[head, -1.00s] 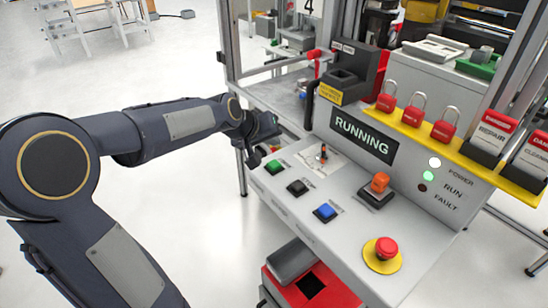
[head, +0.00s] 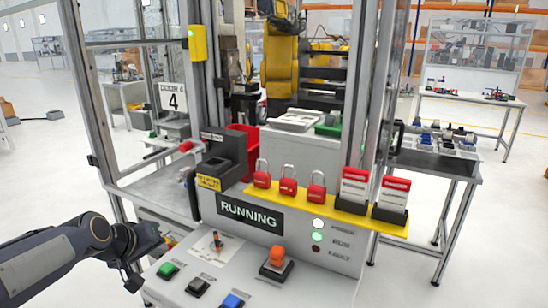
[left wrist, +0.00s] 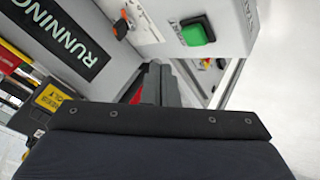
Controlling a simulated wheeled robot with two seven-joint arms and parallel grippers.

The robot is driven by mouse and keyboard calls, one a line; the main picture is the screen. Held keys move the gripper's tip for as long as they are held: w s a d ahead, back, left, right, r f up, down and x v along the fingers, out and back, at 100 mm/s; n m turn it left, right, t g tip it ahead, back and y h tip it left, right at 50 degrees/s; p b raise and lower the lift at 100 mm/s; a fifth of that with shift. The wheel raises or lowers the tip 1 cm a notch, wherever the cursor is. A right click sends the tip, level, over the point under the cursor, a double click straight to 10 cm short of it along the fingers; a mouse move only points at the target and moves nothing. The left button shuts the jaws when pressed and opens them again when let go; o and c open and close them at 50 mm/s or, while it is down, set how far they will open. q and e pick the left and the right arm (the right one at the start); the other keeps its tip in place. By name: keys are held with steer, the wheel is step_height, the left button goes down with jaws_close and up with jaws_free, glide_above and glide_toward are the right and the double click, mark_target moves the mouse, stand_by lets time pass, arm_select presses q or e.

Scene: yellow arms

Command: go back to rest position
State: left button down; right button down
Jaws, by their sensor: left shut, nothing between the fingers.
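My left gripper (head: 150,246) is at the lower left of the head view, on the end of my dark arm. It is beside the left edge of the control panel (head: 217,247), near the green button (head: 168,270), and holds nothing. In the left wrist view its two dark fingers (left wrist: 155,82) are together, with the green button (left wrist: 197,31) beyond them to the upper right. The panel display (head: 250,214) reads RUNNING, and the white and green lamps beside it are lit. My right gripper is not in view.
A black button (head: 199,285), blue button (head: 232,301) and orange switch (head: 277,256) stand on the panel. Red padlocks (head: 288,186) hang on a yellow rail above. The metal frame post (head: 82,95) rises behind my gripper. Open floor (head: 50,165) lies to the left.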

arm_select(q)
steer(key=s+d+f+m+g, duration=0.1)
steer(key=s+d+f, duration=0.1)
steer(key=s, duration=0.6)
steer(key=s+d+f+m+g+h, duration=0.1)
steer(key=s+d+f+m, duration=0.1)
steer(key=s+d, duration=0.3)
steer(key=s+d+f+m+g+h, duration=0.1)
steer(key=s+d, duration=0.2)
steer(key=s, duration=0.9)
steer(key=shift+s+d+f+m, duration=0.3)
steer(key=shift+s+f+m, duration=0.05)
steer(key=shift+f+m, duration=0.05)
